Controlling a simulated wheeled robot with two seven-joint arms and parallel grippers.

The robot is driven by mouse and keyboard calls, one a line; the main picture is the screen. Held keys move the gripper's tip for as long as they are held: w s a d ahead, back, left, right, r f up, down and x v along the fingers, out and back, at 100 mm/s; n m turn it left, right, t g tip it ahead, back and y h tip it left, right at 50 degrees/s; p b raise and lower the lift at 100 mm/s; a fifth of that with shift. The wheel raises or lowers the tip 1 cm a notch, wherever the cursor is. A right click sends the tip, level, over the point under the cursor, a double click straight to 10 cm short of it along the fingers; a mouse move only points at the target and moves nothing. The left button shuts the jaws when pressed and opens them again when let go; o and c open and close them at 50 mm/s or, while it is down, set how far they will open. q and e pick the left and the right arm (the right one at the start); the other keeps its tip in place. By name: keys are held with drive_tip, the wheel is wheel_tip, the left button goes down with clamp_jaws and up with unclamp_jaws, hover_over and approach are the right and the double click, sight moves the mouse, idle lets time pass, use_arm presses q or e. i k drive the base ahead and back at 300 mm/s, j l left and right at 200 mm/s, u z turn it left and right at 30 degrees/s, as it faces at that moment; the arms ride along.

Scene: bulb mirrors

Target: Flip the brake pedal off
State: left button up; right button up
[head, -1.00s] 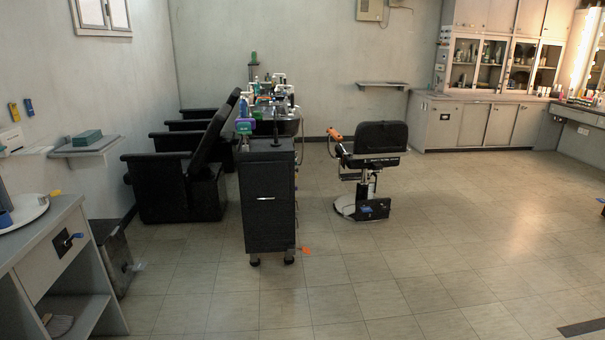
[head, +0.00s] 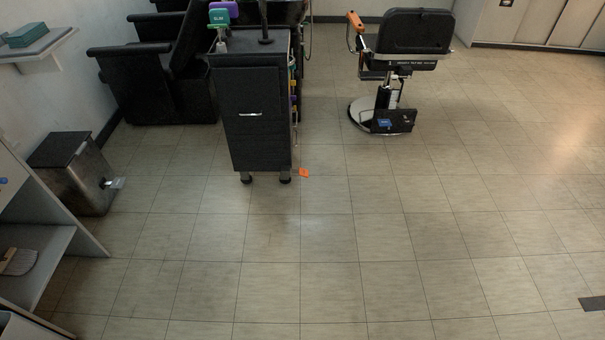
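A small orange tab (head: 304,172) shows low at the floor, just right of the front right caster of the black trolley (head: 256,120). It looks like a brake pedal, but it is too small to tell whether it is up or down. The trolley has a silver handle on its front and stands upright on casters. Neither of my grippers is in view.
A black barber chair (head: 410,40) on a round base stands right of the trolley. Black seats (head: 160,75) are behind it to the left. A metal pedal bin (head: 72,170) and a shelf cabinet (head: 40,240) line the left. The floor in front is clear.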

sight(304, 173)
drive_tip(key=i+l, duration=0.65)
drive_tip(key=i, duration=0.2)
drive_tip(key=i+l+u, duration=0.1)
drive_tip(key=i+l, duration=0.55)
drive_tip(key=i, duration=0.2)
drive_tip(key=i+l, duration=0.7)
drive_tip(key=i+j+u, duration=0.05)
drive_tip(key=i, duration=0.05)
